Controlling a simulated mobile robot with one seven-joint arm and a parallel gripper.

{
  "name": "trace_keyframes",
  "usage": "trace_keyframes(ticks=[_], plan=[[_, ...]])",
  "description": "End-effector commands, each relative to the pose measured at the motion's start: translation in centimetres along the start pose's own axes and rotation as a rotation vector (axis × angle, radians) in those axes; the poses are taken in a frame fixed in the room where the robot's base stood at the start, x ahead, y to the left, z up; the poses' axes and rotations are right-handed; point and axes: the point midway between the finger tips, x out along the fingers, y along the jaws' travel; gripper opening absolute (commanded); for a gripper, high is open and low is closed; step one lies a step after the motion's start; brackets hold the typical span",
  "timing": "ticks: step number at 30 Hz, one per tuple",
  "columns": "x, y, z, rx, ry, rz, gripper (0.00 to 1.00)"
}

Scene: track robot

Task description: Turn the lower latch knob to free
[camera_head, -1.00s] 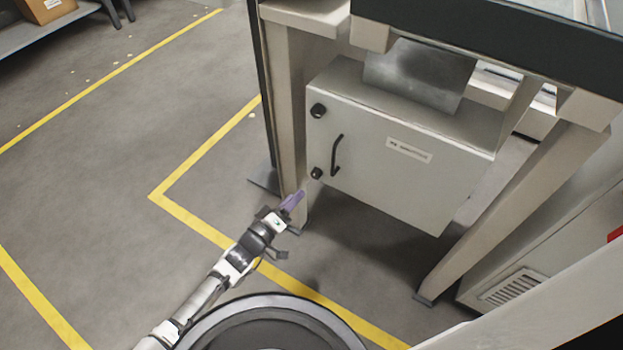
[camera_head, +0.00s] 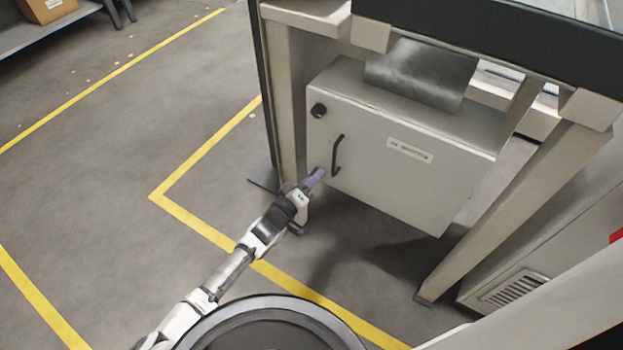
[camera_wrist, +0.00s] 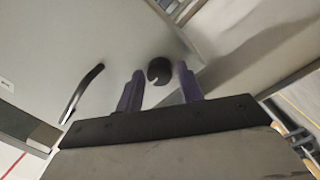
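The lower latch knob (camera_wrist: 160,71) is a round black knob on the grey cabinet door (camera_head: 395,165). In the wrist view it lies between the purple fingertips of my gripper (camera_wrist: 160,80), a little beyond or level with them; the depth is hard to tell. Gaps show on both sides of the knob, so my gripper is open. In the head view my gripper (camera_head: 315,178) is at the door's lower left corner and hides the lower knob. The upper black knob (camera_head: 318,110) is at the door's upper left.
A black curved door handle (camera_head: 337,155) is just right of my gripper; it also shows in the wrist view (camera_wrist: 82,92). A beige frame leg (camera_head: 291,100) stands close on the left. Open floor (camera_head: 110,180) lies farther left.

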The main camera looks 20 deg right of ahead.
Motion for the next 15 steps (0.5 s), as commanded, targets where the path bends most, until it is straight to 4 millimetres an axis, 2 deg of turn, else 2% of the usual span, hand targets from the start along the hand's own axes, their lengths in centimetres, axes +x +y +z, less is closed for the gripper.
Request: trace_keyframes(ticks=[1, 7, 15], plan=[[-0.01, 0.00, -0.01, 0.000, 0.000, 0.000, 0.30], [-0.02, 0.00, -0.01, 0.000, 0.000, 0.000, 0.05], [-0.03, 0.06, -0.05, 0.029, -0.001, -0.002, 0.05]])
